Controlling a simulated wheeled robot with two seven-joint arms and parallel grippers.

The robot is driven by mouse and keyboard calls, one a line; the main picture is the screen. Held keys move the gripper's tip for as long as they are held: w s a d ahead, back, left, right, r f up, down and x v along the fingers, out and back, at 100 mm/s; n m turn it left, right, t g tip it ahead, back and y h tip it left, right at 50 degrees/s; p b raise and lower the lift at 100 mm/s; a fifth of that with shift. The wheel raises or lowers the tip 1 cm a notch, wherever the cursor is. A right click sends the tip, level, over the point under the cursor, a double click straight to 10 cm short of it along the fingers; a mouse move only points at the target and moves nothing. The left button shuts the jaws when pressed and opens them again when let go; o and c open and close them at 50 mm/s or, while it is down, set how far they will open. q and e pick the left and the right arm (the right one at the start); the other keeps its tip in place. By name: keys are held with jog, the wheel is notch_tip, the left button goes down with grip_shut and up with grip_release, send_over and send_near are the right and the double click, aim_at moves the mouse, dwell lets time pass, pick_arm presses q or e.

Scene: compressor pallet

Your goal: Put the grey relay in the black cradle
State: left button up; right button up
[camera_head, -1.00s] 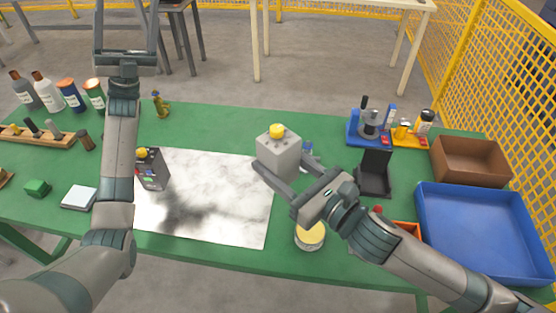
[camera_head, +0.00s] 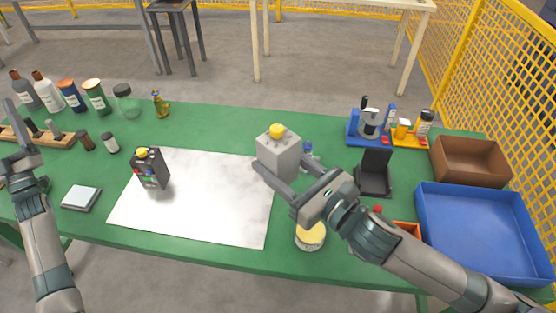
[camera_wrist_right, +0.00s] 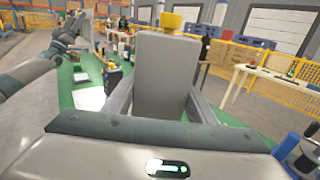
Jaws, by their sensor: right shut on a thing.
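The grey relay (camera_head: 279,153) is a grey box with a yellow knob on top, upright over the right edge of the marble sheet. My right gripper (camera_head: 279,178) is shut on it, one finger on each side. The relay (camera_wrist_right: 166,75) also fills the middle of the right wrist view between the fingers. Its underside is hidden, so I cannot tell whether it touches the table. The black cradle (camera_head: 374,176) stands to the right of the relay, empty, with an upright back plate. My left gripper (camera_head: 15,128) is open and empty at the far left.
A dark device (camera_head: 150,170) stands on the marble sheet (camera_head: 205,210). A round yellow-topped tin (camera_head: 310,237) is below my right gripper. A blue tray (camera_head: 485,230), brown box (camera_head: 470,160) and blue-based machine (camera_head: 368,128) are at the right. Bottles line the back left.

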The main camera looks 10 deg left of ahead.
pick_arm(q)
jog(key=s+a+f+n+g, duration=0.85)
jog(key=s+a+f, duration=0.8)
jog(key=s, duration=0.25)
jog(key=s+d+f+m+g+h, duration=0.2)
jog(key=s+f+h, duration=0.1)
jog(key=f, duration=1.1)
jog(key=s+d+f+m+g+h, duration=0.2)
jog(key=s+f+g+h, duration=0.1)
jog(key=f, duration=1.2)
jog(key=s+d+f+m+g+h, duration=0.1)
jog(key=s+d+f+m+h, duration=0.2)
jog(key=d+f, duration=0.9)
jog(key=s+d+f+m+g+h, duration=0.1)
jog(key=d+f+m+h, duration=0.3)
jog(key=d+f, duration=0.75)
jog(key=s+d+f+m+h, duration=0.1)
jog(key=s+d+f+m, duration=0.1)
jog(key=d, duration=1.1)
jog(key=s+d+f+m+g+h, duration=0.1)
jog(key=d+f+m, duration=0.3)
jog(key=d, duration=1)
jog(key=s+d+f+m+g+h, duration=0.1)
jog(key=d+m, duration=0.4)
jog(key=d, duration=0.9)
notch_tip(320, 180, down, 2)
jog(key=shift+s+f+m+h, duration=0.1)
jog(key=shift+s+m+h, duration=0.25)
jog(key=shift+s+h, duration=0.65)
